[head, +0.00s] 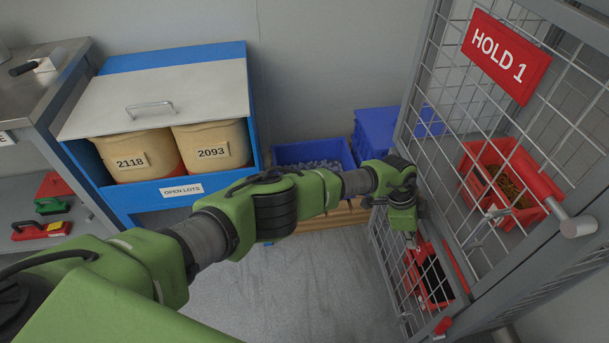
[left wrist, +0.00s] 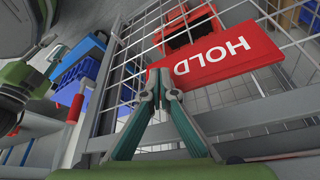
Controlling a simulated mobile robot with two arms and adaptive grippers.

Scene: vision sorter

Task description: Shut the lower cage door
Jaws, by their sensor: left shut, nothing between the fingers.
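The cage stands at the right in the head view. Its lower door (head: 387,262) is a grey wire mesh panel below the upper section; a red bin (head: 428,277) shows behind or beside the mesh. I cannot tell exactly how far it stands open. My left gripper (head: 411,238) is at the lower door's upper part, partly hidden by its own wrist. Touch with the mesh is unclear. My right gripper is out of view.
The upper mesh carries a HOLD 1 sign (head: 506,56); a red bin (head: 500,180) sits behind it. A red handle (head: 540,178) juts out at the right. Blue bins (head: 313,153) stand by the wall, left of the cage. Grey floor (head: 300,285) is clear below my arm.

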